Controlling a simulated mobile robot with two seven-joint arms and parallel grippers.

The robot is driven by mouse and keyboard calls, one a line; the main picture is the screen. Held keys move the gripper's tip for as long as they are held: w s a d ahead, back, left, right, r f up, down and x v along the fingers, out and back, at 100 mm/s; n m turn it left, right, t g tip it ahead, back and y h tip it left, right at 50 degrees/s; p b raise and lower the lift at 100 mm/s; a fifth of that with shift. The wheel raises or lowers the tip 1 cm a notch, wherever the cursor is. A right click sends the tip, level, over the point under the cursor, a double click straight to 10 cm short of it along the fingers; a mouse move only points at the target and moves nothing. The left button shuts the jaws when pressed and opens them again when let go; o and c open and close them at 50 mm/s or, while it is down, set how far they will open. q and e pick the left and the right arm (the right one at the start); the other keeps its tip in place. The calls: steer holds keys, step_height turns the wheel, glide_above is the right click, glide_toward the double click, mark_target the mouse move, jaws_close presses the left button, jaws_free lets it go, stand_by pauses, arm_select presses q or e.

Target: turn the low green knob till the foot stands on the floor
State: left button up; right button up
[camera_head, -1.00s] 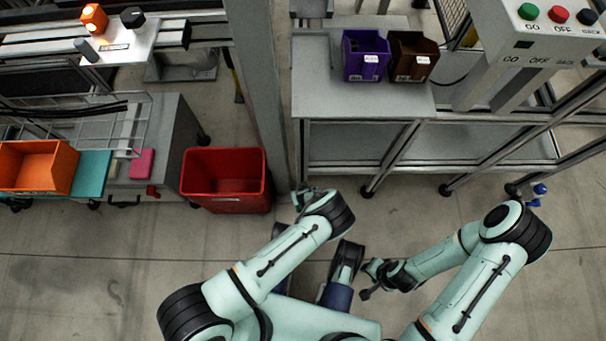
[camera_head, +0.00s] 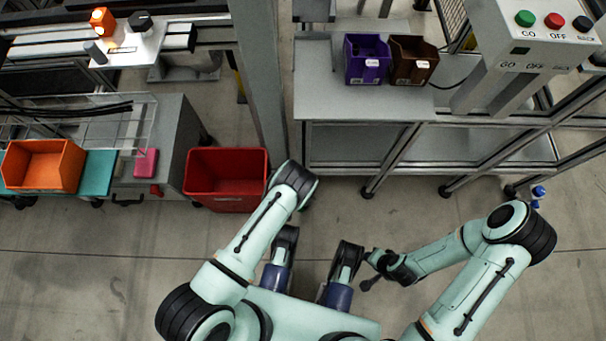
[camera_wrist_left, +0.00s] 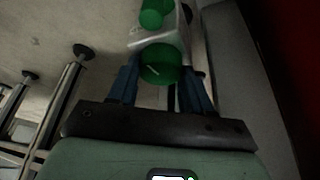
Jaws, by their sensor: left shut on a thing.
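In the left wrist view a green knob (camera_wrist_left: 160,63) with a pale line on its face sits between the blue fingers of my left gripper (camera_wrist_left: 160,78), which is shut on it. A second green round part (camera_wrist_left: 154,13) shows just beyond it, past a pale bracket (camera_wrist_left: 158,37). I cannot make out the foot that belongs to this knob. In the head view my left wrist stands between the red bin and the grey table; its fingers and the knob are hidden under the arm. My right gripper (camera_head: 372,269) hangs free over the floor; its jaw opening is unclear.
A red bin (camera_head: 226,200) stands left of my left wrist. A grey table (camera_head: 360,107) carries a purple bin (camera_head: 367,72) and a brown bin (camera_head: 412,74). A steel post (camera_head: 262,90) rises between the stations. Dark feet (camera_wrist_left: 83,52) on legs show in the wrist view.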

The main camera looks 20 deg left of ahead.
arm_select(q)
steer(key=shift+m, duration=0.5)
arm_select(e)
steer(key=shift+s+f, duration=0.1)
steer(key=shift+s, duration=0.1)
arm_select(q)
steer(key=o, duration=0.8)
steer(key=shift+c, duration=0.2)
steer(key=shift+r, duration=0.15)
arm_select(e)
steer(key=shift+w, duration=0.1)
steer(key=w+a+r+t+p, duration=0.1)
steer(key=w+r+t+p, duration=0.15)
steer(key=w+r, duration=0.3)
arm_select(q)
steer(key=p+v, duration=0.3)
steer(key=v, duration=1)
steer(key=shift+a, duration=0.25)
arm_select(e)
steer(key=s, duration=0.1)
steer(key=s+a+r+g, duration=0.1)
steer(key=s, duration=0.1)
steer(key=s+a+r+g, duration=0.1)
steer(key=shift+s+r+n+y, duration=0.2)
steer(key=shift+s+n+y, duration=0.1)
steer(key=shift+s, duration=0.1)
arm_select(q)
steer(key=shift+w, duration=0.1)
